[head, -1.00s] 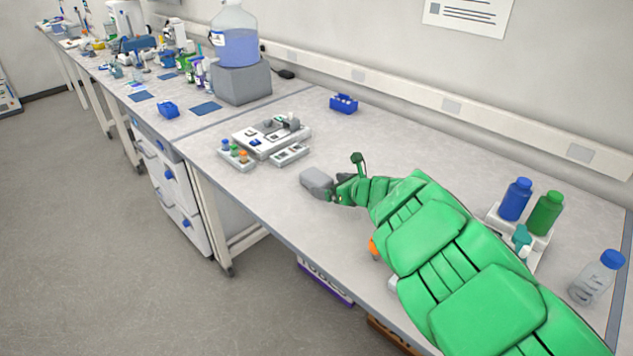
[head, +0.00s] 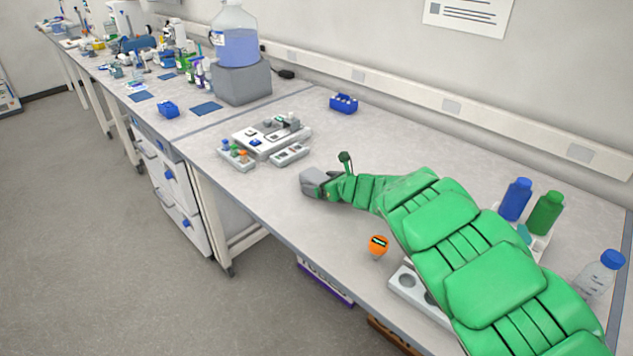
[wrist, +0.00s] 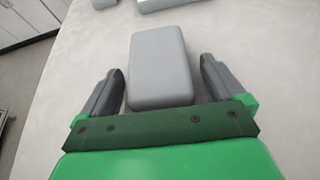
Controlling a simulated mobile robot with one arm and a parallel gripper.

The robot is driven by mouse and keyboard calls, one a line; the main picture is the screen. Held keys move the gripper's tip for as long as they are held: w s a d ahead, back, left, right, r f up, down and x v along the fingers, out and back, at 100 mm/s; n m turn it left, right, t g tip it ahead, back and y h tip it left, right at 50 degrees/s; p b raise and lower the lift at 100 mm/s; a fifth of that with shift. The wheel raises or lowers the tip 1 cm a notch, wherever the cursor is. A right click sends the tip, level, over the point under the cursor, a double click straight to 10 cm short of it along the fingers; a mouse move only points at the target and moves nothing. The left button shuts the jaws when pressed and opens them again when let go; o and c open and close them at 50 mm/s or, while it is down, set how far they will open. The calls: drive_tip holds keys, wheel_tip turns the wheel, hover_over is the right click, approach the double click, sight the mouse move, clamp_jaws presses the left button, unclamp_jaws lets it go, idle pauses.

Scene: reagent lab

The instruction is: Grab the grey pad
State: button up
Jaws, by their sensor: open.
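The grey pad (wrist: 160,65) is a rounded light grey block lying on the bench top. In the wrist view it sits between the two dark fingers of my gripper (wrist: 163,85), with a gap on each side. The fingers are open and its near end is close to the gripper's dark green crosspiece. In the head view the grey pad (head: 313,178) shows at the end of my green arm, partly covered by my gripper (head: 322,186).
A white tray of instruments (head: 262,150) and a blue rack (head: 344,103) stand beyond the pad. An orange-topped item (head: 378,245) and a white holder (head: 405,284) are near the front edge. Blue (head: 515,200) and green bottles (head: 545,213) stand at right.

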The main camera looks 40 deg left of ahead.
drive_tip(key=shift+a+f, duration=0.15)
drive_tip(key=shift+c, duration=0.4)
drive_tip(key=c, duration=1)
drive_tip(key=shift+o, duration=0.2)
